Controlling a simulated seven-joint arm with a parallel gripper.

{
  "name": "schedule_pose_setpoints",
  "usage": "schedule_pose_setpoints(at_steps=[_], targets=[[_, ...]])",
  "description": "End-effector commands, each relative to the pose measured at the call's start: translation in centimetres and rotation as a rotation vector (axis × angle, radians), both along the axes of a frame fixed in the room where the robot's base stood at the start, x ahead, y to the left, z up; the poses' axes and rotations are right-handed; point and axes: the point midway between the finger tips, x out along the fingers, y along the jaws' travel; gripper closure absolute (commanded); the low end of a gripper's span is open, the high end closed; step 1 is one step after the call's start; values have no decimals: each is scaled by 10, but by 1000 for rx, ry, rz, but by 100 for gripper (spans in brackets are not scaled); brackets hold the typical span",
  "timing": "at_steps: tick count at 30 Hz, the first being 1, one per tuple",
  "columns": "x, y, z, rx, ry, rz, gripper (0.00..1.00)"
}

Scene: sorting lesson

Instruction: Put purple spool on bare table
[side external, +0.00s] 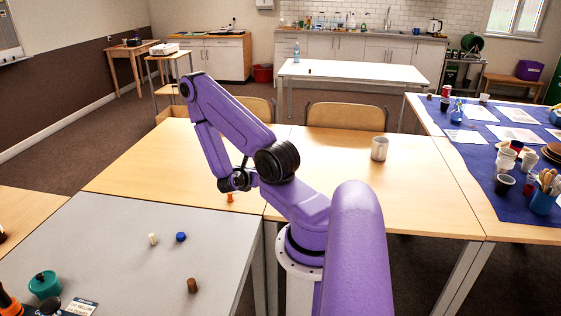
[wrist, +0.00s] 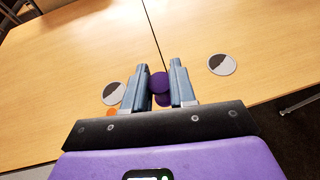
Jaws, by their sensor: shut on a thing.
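My gripper (wrist: 160,88) is shut on the purple spool (wrist: 159,83), whose round purple end shows between the two fingers in the wrist view. A second purple edge shows just below that end, closer to the gripper's body. In the side external view my gripper (side external: 240,182) hangs low over the wooden table (side external: 330,165), near its left part. The spool cannot be made out there against my purple arm. How far the spool is above the table is hard to tell.
An orange spool (side external: 230,197) stands close to my gripper.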

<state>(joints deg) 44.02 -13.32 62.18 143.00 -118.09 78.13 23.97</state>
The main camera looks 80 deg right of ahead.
Motion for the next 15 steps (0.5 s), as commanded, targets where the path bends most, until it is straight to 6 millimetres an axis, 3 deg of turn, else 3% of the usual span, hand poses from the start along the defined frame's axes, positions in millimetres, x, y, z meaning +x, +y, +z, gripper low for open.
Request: schedule_pose_setpoints(at_steps=[5, 15], targets=[[-5, -14, -6, 0, -3, -30, 100], [27, -69, -34, -1, -3, -29, 100]])
